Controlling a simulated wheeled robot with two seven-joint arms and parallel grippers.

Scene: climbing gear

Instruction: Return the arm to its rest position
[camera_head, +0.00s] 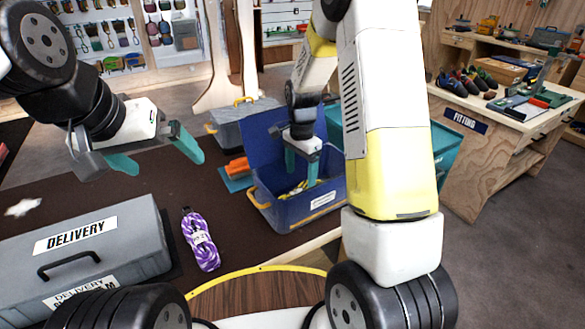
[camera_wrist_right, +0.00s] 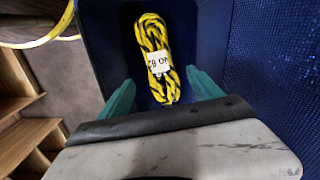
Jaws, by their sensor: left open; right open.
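My right gripper (camera_head: 302,170) is open and reaches down into the blue box (camera_head: 268,212) on the dark table. A yellow and black rope bundle (camera_wrist_right: 154,58) with a white tag lies on the bottom of that box, ahead of the fingertips in the right wrist view. In the head view the rope (camera_head: 296,188) is partly hidden behind the gripper and the box wall. No rope is held between the right fingers (camera_wrist_right: 160,88). My left gripper (camera_head: 160,160) is open and empty above the table at the left.
A purple rope bundle (camera_head: 200,240) lies beside the grey DELIVERY case (camera_head: 140,250). An orange item (camera_head: 237,168) lies left of the blue box. A grey box (camera_head: 228,120) and a teal bin (camera_head: 448,150) stand nearby. The FITTING bench (camera_head: 470,125) is at right.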

